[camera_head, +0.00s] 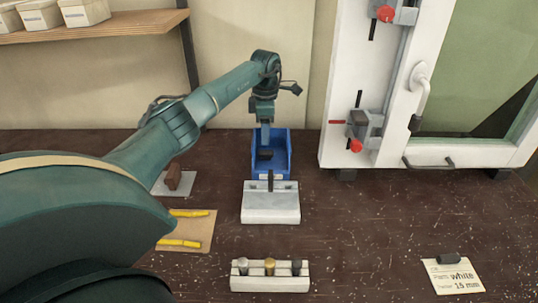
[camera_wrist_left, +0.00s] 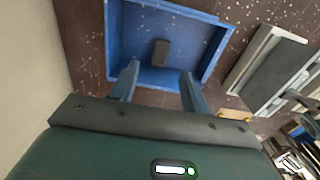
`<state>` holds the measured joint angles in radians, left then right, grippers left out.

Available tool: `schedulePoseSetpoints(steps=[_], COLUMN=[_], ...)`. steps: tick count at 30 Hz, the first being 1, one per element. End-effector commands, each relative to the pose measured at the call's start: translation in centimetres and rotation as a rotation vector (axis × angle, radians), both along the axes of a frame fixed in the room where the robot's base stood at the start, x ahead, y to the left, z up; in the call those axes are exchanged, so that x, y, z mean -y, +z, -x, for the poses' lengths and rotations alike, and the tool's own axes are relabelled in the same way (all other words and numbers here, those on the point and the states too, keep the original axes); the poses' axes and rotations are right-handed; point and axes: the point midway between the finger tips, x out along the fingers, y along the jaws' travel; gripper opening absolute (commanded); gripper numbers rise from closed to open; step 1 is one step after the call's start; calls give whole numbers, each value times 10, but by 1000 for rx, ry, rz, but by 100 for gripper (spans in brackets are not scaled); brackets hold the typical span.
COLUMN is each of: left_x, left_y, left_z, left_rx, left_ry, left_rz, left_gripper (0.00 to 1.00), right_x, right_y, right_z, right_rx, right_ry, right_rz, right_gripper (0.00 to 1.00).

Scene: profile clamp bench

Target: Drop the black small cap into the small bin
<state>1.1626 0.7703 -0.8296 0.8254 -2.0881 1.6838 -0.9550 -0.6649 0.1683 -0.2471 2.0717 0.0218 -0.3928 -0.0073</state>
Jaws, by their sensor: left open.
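A small black cap (camera_wrist_left: 160,52) shows inside the small blue bin (camera_wrist_left: 215,90) in the left wrist view. I cannot tell for certain whether it touches the bin floor. In the head view the bin (camera_head: 284,143) stands at the back middle of the bench, with a dark piece (camera_head: 265,154) inside it that looks like the cap. My left gripper (camera_wrist_left: 158,74) is open and empty above the bin, its two fingers apart and clear of the cap. It also shows in the head view (camera_head: 265,140), reaching down over the bin. My right gripper is not in view.
A pale block fixture (camera_head: 270,208) stands in front of the bin. A rack with several pegs (camera_head: 270,283) is nearer. A white frame with red-knobbed clamps (camera_head: 348,80) stands at right. A labelled card (camera_head: 455,279) with a dark piece (camera_head: 448,258) lies front right.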

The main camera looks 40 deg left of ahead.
Motion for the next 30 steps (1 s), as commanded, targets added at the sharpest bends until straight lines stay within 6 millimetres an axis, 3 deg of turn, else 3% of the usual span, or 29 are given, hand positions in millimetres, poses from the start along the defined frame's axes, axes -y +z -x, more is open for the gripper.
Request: schedulePoseSetpoints(steps=[5,15,21,30], left_x=[0,0,0,0], left_y=[14,88,120,132], left_z=[-1,-1,0,0], left_rx=[4,5,2,0], left_ry=[0,1,0,0], left_rz=[0,0,-1,0], left_gripper=[47,47,47,47], right_x=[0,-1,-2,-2], right_y=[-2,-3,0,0], right_z=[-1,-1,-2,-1], right_rx=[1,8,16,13], right_ry=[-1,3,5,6], right_rz=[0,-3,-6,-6], right_gripper=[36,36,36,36])
